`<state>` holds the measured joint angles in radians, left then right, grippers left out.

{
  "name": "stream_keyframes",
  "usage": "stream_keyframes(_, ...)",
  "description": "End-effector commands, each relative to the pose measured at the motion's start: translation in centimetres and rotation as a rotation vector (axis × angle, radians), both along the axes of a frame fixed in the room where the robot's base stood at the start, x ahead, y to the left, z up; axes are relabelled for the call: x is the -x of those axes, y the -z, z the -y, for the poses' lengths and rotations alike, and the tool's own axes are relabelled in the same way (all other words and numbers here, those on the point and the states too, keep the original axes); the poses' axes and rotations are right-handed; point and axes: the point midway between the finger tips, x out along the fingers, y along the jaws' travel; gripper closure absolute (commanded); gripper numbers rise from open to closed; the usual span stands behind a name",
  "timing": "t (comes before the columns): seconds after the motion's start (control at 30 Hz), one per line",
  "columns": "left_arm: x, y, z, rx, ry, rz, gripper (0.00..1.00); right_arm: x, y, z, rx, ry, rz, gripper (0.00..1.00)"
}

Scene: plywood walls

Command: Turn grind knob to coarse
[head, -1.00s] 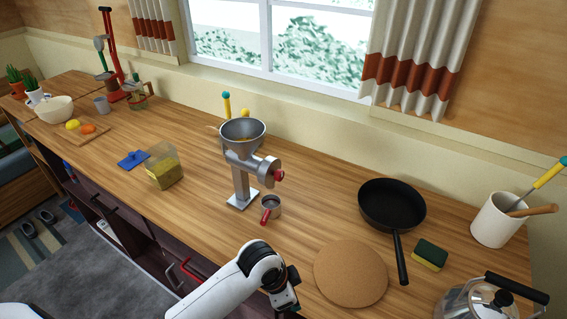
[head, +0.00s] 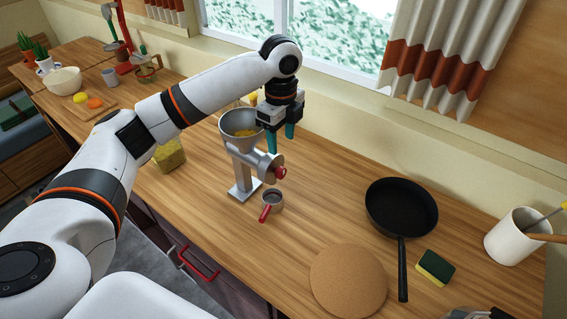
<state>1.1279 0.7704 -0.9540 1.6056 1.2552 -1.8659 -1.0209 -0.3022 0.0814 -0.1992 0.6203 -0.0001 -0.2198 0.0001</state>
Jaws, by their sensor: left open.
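The grey metal grinder (head: 242,165) stands upright on the wooden counter. Its hopper (head: 240,124) holds something yellow. A round grey disc with a red knob (head: 280,172) sticks out from its right side. My left gripper (head: 281,142) points down with its teal fingers apart and empty, above and just behind the disc and knob. I cannot tell whether a finger touches the grinder. A small grey cup with a red handle (head: 270,204) stands in front of the grinder.
A black frying pan (head: 401,207), a round cork mat (head: 347,281), a sponge (head: 436,267) and a white utensil pot (head: 515,236) are to the right. A yellow-filled container (head: 169,156) is left of the grinder, partly behind my arm. Counter between grinder and pan is clear.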

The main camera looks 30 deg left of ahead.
Motion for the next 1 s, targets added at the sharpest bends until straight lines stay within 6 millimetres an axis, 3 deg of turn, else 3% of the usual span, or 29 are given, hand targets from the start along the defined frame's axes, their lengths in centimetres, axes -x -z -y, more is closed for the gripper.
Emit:
stream_keyframes(0.13,0.2,2.5,0.0,-0.002,-0.002,-0.006,0.48,0.7,-1.4,0.0,0.000,-0.001,-0.011,0.64)
stream_keyframes(0.5,0.1,9.2,0.0,0.000,-0.003,-0.003,0.48,-0.1,-3.9,-0.1,-0.001,-0.001,0.001,0.64)
stream_keyframes(0.7,0.1,10.6,0.0,0.000,-0.002,0.000,0.48,-0.2,-4.2,-0.2,-0.002,-0.001,0.003,0.64)
stream_keyframes(0.97,0.0,10.8,0.0,0.000,-0.002,0.001,0.48,-0.2,-4.1,-0.2,-0.003,-0.001,0.003,0.64)
stream_keyframes(1.0,0.0,10.8,0.0,0.000,-0.002,0.001,0.53,-0.2,-4.1,-0.2,-0.003,-0.001,0.003,0.64)
